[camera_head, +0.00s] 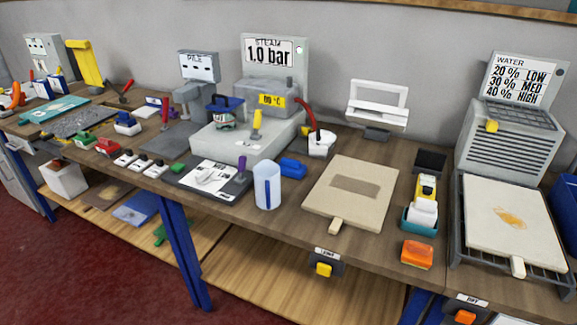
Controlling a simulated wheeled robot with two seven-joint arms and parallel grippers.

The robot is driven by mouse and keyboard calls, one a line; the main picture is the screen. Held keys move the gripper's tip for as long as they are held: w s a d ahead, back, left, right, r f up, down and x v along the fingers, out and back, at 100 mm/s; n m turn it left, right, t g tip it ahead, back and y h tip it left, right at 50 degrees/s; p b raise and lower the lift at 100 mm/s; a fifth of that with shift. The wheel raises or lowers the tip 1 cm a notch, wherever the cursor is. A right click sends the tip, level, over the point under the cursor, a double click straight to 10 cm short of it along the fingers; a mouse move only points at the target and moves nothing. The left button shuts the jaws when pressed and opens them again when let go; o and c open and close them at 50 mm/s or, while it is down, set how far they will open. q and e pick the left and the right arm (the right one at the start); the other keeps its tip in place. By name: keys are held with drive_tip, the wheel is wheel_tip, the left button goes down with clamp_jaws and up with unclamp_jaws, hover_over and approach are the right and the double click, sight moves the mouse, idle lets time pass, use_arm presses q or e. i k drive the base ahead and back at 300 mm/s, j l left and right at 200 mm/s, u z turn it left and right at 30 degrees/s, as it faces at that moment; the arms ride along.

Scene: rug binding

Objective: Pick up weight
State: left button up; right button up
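Neither of my grippers shows in the head view. I cannot tell for sure which object is the weight. A blue block (292,167) lies on the bench right of the clear cylinder. A dark blue item with a handle (226,105) is at the steam machine's left side. Small green (84,141) and red (108,147) blocks lie farther left.
A beige board (351,188) with a tab lies mid-bench. The steam machine (250,130) stands behind. A rack with a stained board (507,222) is at right. A teal holder (420,217) stands between the boards.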

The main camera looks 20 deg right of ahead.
sight(290, 168)
drive_tip(key=i+j, duration=0.15)
drive_tip(key=i, duration=0.8)
drive_tip(key=z, duration=1.55)
